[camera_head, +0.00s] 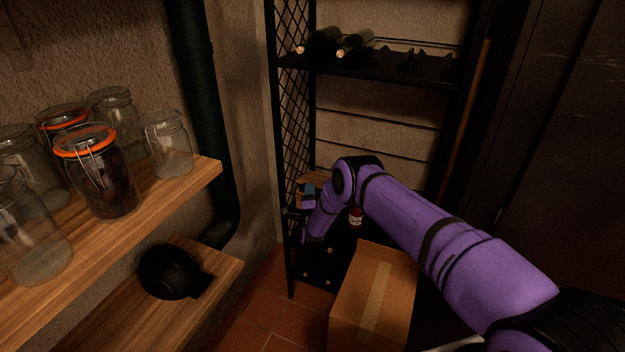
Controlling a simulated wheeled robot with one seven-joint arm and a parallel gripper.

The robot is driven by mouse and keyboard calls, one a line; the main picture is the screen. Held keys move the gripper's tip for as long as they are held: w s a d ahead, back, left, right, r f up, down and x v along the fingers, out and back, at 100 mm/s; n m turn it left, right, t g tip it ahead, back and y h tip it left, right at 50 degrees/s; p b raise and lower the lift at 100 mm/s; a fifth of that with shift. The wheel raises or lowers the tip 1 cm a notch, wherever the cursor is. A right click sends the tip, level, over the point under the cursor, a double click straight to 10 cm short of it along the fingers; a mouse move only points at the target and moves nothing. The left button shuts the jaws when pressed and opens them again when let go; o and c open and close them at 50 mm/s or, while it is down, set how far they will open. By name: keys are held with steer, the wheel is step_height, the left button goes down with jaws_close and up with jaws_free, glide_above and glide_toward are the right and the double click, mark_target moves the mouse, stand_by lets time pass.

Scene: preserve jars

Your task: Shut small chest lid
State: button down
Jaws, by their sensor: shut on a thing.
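My purple arm reaches in from the right, and its forearm bends down to the left beside the black metal rack. My gripper (306,241) is at its end, low at the rack's left front post, small and dark in the picture. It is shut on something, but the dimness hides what. A small brown box-like thing (312,178), perhaps the small chest, is partly visible on the rack just behind and above the wrist. My arm covers part of it. I cannot tell its lid or how far that is open.
A taped cardboard box (372,300) stands on the floor in front of the rack (385,66). Dark bottles (320,42) lie on the upper shelf. A small red-labelled bottle (356,217) stands lower. Wooden shelves (150,208) at left carry glass jars (98,170) and a black object (170,272).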

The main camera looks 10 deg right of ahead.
steer(key=shift+s+a+f+n+t+y, duration=0.15)
steer(key=shift+f+n+t+y, duration=0.4)
steer(key=shift+f, duration=0.75)
steer(key=shift+s+f+n+t+y, duration=0.1)
steer(key=shift+f+n+t+y, duration=0.15)
steer(key=shift+f+n+t, duration=0.75)
steer(key=c, duration=1.1)
jaws_free()
steer(key=shift+f+m, duration=0.3)
steer(key=shift+m, duration=0.05)
steer(key=d+v, duration=0.1)
steer(key=v, duration=0.9)
steer(key=shift+s+a+f, duration=0.2)
steer(key=shift+s+a, duration=0.15)
steer(key=shift+a, duration=0.2)
